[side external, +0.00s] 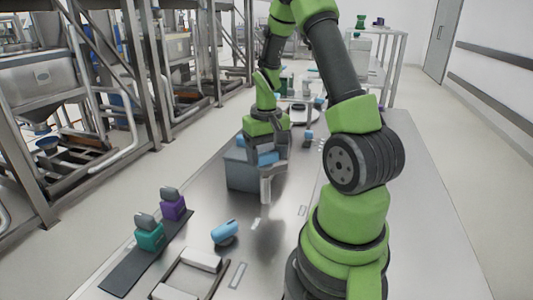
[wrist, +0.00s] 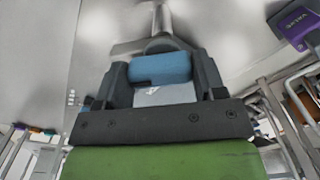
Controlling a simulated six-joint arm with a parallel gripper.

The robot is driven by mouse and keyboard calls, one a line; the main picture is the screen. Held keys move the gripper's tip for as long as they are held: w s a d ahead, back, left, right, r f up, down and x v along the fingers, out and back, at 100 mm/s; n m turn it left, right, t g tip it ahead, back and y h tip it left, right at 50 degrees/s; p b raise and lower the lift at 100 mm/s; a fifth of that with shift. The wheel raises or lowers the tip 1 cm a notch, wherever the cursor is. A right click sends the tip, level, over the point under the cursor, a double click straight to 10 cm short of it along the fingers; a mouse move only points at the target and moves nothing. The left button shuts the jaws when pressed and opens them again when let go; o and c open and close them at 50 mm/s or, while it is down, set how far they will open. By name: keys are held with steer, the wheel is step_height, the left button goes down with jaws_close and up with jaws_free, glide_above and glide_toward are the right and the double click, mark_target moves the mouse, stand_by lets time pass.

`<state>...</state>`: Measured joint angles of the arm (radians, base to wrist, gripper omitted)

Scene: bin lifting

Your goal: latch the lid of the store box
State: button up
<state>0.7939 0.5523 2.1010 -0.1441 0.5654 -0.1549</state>
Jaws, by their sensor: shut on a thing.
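The store box appears to be the grey-blue box (side external: 241,172) on the steel table in the side view. My gripper (side external: 267,158) is at the box's near right side, partly in front of it. It is shut on a blue rounded part (wrist: 161,68), which lies across between the two fingers in the wrist view. A grey metal piece (wrist: 163,20) shows beyond the blue part; I cannot tell whether they are joined. The lid and latch cannot be made out, and my gripper hides part of the box.
A teal block (side external: 149,237) and a purple block (side external: 172,208) with grey tops stand on a dark strip at the front left. A loose blue item (side external: 225,231) and a pale frame (side external: 190,274) lie nearby. Another small blue item (side external: 308,136) is behind the gripper.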

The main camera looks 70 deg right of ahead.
mark_target(266, 152)
steer(key=n, duration=0.4)
steer(key=shift+n, duration=0.3)
steer(key=n, duration=0.4)
steer(key=shift+w+n, duration=0.1)
steer(key=shift+n, duration=0.2)
steer(key=o, duration=0.9)
step_height(266, 152, up, 10)
stand_by(0.4)
